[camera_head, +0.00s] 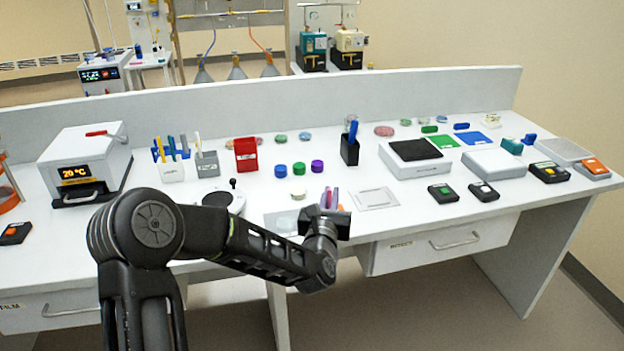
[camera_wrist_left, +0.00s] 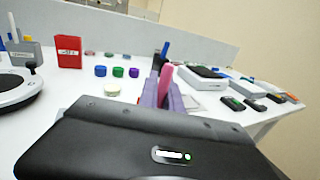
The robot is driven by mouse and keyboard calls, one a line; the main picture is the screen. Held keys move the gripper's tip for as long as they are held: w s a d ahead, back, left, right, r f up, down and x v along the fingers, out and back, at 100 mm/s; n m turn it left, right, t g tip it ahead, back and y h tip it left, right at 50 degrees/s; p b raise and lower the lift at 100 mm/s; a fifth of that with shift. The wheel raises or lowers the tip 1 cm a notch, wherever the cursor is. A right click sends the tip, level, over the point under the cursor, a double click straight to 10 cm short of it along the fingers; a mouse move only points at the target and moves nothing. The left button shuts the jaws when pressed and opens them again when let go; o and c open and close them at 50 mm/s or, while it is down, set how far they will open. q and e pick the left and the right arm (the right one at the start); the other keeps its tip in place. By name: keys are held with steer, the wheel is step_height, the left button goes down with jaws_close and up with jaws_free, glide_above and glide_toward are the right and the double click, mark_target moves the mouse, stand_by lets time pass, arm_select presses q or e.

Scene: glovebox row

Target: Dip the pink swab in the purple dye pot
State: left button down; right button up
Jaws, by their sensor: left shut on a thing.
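My left gripper (camera_head: 329,194) is shut on the pink swab (camera_wrist_left: 165,85), which stands between its purple-grey fingers. In the head view the fingers point up and away from me over the front of the bench. The purple dye pot (camera_head: 317,166) stands behind and slightly left of the fingertips, apart from them. It also shows in the left wrist view (camera_wrist_left: 134,73), left of the fingers. A green pot (camera_head: 298,168) and a blue pot (camera_head: 280,170) stand in a row left of it. The swab's lower part is hidden by the gripper.
A pale yellow-topped pot (camera_head: 298,190) sits in front of the row. A black holder (camera_head: 349,150) with a blue item stands right of the purple pot. A red box (camera_head: 246,154) stands behind left. A flat light plate (camera_head: 376,195) lies at right.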

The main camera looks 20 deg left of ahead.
arm_select(q)
steer(key=s+d+f+m+h+b, duration=0.1)
steer(key=s+d+f+h+b, duration=0.1)
steer(key=f, duration=0.5)
steer(key=s+d+f+m+h+b, duration=0.1)
steer(key=s+d+f+h+b, duration=0.1)
steer(key=s+d+f, duration=0.3)
steer(key=shift+s+f+m+t+b, duration=0.35)
steer(key=shift+f+b, duration=0.25)
steer(key=shift+f, duration=0.25)
arm_select(e)
steer(key=f, duration=0.5)
steer(key=shift+d+f, duration=0.15)
steer(key=shift+d, duration=0.15)
arm_select(q)
steer(key=shift+a, duration=0.1)
arm_select(e)
steer(key=shift+c, duration=0.3)
